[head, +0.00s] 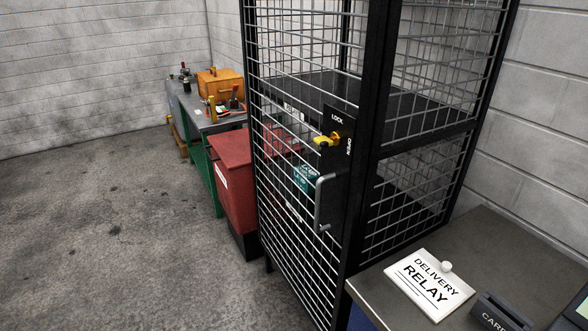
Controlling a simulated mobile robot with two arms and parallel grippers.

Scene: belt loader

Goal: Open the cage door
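The cage (372,150) is a tall black frame with wire mesh sides, standing right of the middle. Its mesh door (285,195) faces left and appears closed. A black lock plate on the door reads LOCK at the top and OPEN lower down at the right. A yellow latch knob (326,140) sits on this plate and points left. A grey vertical bar handle (319,203) is below the knob. Neither of my grippers is in view.
A grey table (500,250) at the lower right holds a DELIVERY RELAY sign (430,283). A red bin (232,185) and a green-legged workbench (192,108) with tools stand behind the cage. A teal item (307,179) shows inside. The floor at left is clear.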

